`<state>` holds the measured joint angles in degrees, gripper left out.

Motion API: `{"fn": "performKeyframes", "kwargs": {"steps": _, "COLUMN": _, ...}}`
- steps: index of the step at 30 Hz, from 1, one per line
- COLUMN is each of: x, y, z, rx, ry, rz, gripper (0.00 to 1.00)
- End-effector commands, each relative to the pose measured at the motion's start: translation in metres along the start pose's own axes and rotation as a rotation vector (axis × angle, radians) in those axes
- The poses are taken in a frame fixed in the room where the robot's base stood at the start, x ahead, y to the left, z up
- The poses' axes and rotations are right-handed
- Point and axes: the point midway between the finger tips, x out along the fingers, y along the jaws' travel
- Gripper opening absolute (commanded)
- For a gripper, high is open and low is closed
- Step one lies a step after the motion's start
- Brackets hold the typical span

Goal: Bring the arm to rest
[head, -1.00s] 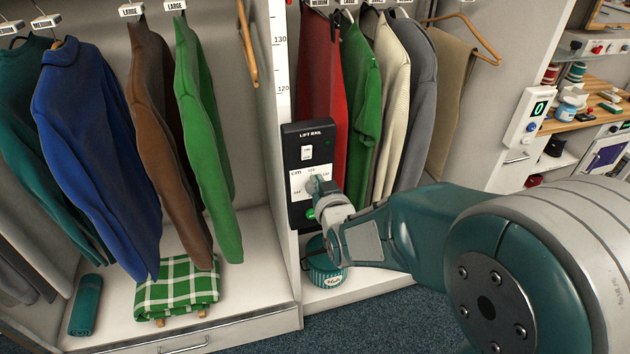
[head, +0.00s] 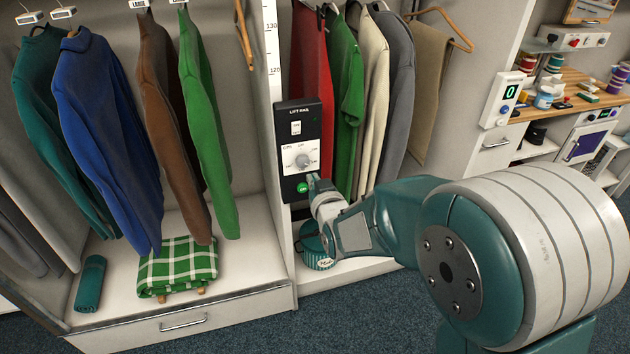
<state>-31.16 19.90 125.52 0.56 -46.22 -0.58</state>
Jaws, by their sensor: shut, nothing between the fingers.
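My gripper (head: 314,184) is at the end of my teal and grey arm, near the middle of the head view. It is shut and holds nothing. Its tip is just below and right of the lit green button (head: 303,187) on the black LIFT RAIL panel (head: 298,120). I cannot tell whether the tip touches the panel. The panel's dial (head: 302,160) shows above the gripper in full. My arm is still extended toward the panel and hides part of the shelf behind it.
Garments hang on both sides: a blue sweater (head: 105,130) at left, a grey one (head: 397,95) at right. A folded green checked cloth (head: 178,265) and a rolled teal cloth (head: 90,283) lie on the left shelf. Blue carpet is clear in front.

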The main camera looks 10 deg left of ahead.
Motion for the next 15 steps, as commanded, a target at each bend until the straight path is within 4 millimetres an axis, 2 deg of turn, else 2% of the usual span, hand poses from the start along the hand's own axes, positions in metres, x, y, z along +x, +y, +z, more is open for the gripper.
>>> {"fn": "performKeyframes", "kwargs": {"steps": 8, "x": -0.004, "y": 0.006, "z": -0.003, "rx": 0.003, "ry": -0.003, "rz": 0.006, "gripper": 0.0}}
{"fn": "performKeyframes", "kwargs": {"steps": 11, "x": -0.015, "y": 0.021, "z": -0.013, "rx": 0.008, "ry": -0.04, "rz": 0.032, "gripper": 0.0}}
{"fn": "performKeyframes", "kwargs": {"steps": 15, "x": -0.049, "y": 0.057, "z": -0.029, "rx": 0.027, "ry": -0.152, "rz": 0.098, "gripper": 0.0}}
